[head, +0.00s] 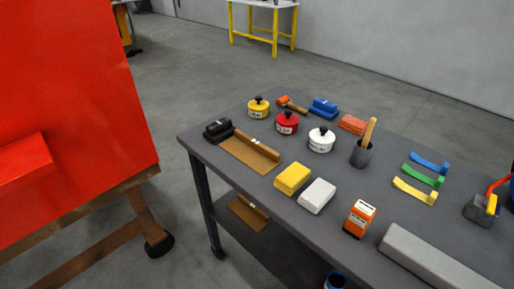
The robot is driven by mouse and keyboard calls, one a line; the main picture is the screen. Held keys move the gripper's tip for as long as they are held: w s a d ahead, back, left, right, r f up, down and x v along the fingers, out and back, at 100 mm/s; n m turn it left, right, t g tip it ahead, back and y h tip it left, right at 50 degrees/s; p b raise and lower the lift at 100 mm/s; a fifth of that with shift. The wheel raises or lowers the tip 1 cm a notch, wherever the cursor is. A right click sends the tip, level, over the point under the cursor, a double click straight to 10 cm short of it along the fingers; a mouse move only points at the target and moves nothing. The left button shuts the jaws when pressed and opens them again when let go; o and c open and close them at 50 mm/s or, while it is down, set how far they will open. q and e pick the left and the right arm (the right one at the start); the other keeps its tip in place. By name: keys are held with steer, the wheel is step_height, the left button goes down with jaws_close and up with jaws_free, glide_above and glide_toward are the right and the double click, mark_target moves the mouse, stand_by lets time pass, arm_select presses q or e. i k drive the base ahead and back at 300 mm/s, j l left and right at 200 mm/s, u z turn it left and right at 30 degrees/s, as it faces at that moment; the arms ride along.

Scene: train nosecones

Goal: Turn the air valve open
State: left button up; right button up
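I cannot clearly make out an air valve in the head view. A dark grey item with a yellow part and a red curved part (484,206) sits at the right edge of the table, partly cut off by the frame; I cannot tell what it is. Neither of my grippers is in view.
A dark wheeled table (293,222) holds yellow, red and white lidded pots, coloured blocks, an orange box (360,218), a grey cup (361,153) and coloured strips. A large red body (75,90) on a brown wheeled frame stands at left. Floor between them is clear.

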mark_target(490, 203)
steer(key=z, duration=1.3)
